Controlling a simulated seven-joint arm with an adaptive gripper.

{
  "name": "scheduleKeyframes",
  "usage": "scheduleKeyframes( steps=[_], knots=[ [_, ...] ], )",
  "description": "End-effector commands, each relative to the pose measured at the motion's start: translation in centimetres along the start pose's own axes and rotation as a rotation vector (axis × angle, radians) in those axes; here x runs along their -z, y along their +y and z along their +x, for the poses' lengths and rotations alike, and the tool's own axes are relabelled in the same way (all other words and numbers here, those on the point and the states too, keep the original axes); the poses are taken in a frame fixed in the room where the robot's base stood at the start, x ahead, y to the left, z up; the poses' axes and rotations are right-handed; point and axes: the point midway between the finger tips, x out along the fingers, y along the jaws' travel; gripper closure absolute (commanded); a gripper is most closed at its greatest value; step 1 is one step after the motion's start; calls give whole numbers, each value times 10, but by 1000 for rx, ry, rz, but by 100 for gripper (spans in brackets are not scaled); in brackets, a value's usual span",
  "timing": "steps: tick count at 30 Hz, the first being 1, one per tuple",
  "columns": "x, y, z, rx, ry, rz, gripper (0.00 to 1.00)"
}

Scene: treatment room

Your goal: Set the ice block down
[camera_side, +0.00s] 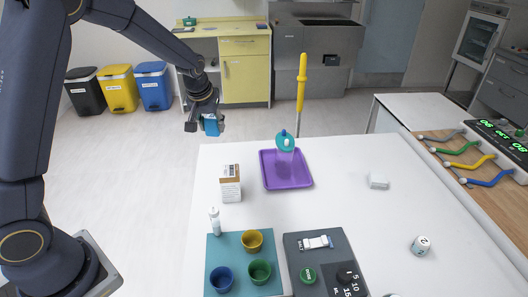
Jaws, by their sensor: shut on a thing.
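The ice block (211,126) is a small blue block, partly hidden by the fingers. My gripper (205,121) is shut on it and holds it in the air, near the back left corner of the white table (340,215). In the picture the block shows against the floor, just beyond the table's far edge. I cannot tell its exact height or whether it is over the tabletop.
A purple tray (287,185) with a teal-topped bottle (285,143), a carton (230,184) and a small white bottle (215,221) stand nearby. Several cups sit on a teal mat (226,247). A white block (378,181) lies right of centre, with clear table around it.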

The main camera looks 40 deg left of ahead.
Motion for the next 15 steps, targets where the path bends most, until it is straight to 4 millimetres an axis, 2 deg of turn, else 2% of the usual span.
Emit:
scheduleKeyframes(
  steps=[5, 8, 15],
  knots=[
    [-19, 33, -3, -71, 3, 166, 92],
    [-37, 59, -7, -130, 3, 307, 92],
    [-100, 139, -34, -326, 4, 778, 92]
  ],
)
